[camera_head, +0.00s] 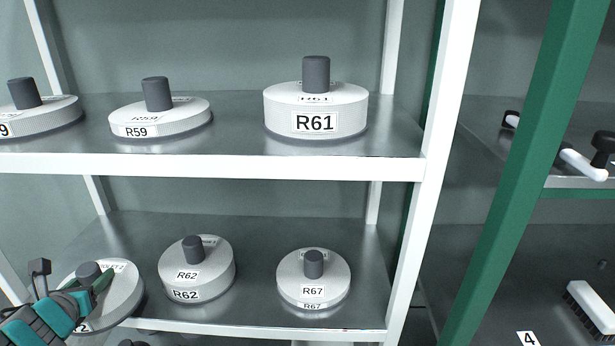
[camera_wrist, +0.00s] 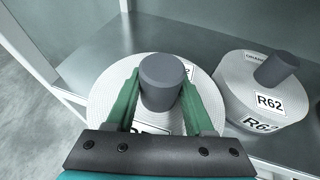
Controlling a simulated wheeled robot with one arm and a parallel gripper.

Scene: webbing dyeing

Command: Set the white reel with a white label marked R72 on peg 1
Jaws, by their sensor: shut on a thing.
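A white reel (camera_head: 125,290) with a dark grey knob lies flat at the left end of the lower shelf. Its front label is mostly hidden by my arm; only a final 2 shows in the head view, so I cannot read the full mark. My gripper (camera_head: 92,283) is shut on the knob of this reel. In the wrist view the two green fingers of my gripper (camera_wrist: 160,88) flank the knob (camera_wrist: 162,80), with the white reel (camera_wrist: 103,100) below them. The reel appears to rest on the shelf. Peg 1 is not in view.
Reel R62 (camera_head: 222,268) stands close to the right of the held reel, and reel R67 (camera_head: 335,283) beyond it. The upper shelf (camera_head: 240,165) holds R61 (camera_head: 345,105), R59 (camera_head: 185,118) and another reel. A white post (camera_head: 437,150) and a green post (camera_head: 530,150) stand right.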

